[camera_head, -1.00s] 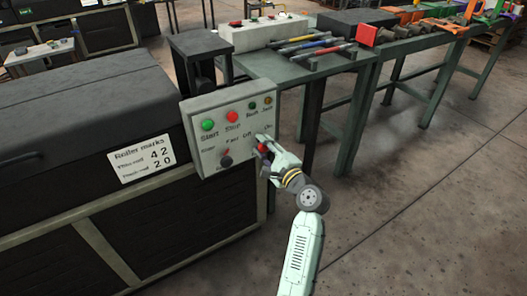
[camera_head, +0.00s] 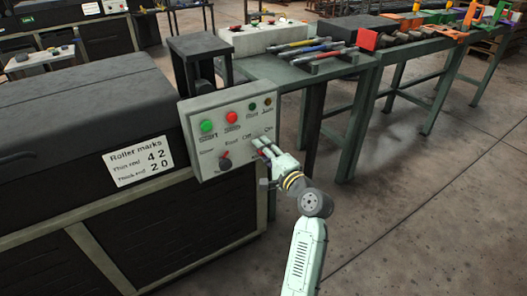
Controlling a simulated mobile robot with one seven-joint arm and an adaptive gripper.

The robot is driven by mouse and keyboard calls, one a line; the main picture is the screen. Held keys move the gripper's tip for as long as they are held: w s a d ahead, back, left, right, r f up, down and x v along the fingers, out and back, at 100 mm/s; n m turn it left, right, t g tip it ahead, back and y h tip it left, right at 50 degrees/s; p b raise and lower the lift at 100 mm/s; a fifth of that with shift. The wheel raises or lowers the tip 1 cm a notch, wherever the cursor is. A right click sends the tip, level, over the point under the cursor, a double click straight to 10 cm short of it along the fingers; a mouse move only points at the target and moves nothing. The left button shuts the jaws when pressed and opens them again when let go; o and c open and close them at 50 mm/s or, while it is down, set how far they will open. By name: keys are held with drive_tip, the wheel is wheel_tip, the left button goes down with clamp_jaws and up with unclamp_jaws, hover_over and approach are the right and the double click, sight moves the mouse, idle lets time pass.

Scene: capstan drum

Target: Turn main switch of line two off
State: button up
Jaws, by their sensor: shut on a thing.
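The grey control panel (camera_head: 205,178) on the front of the dark machine carries a green Start button (camera_head: 207,126), a red Stop button (camera_head: 231,117) and two small lamps. A rotary knob with a red pointer (camera_head: 225,162) sits at its lower left under small lettering. My gripper (camera_head: 262,150) is at the panel's right side, just below the Off and On lettering. It is shut on the main switch there. The fingers hide nearly all of this switch, so its exact pointing direction cannot be told.
A white label with roller marks (camera_head: 138,163) is on the machine cover (camera_head: 70,115) at left. Behind the panel, a green table (camera_head: 275,68) holds a second, pale control box (camera_head: 250,40) and several coloured-handled tools. The floor at right is clear.

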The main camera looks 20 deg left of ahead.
drive_tip(key=o, duration=1.2)
drive_tip(key=shift+c, duration=0.2)
drive_tip(key=v, duration=0.7)
drive_tip(key=shift+s+d, duration=0.2)
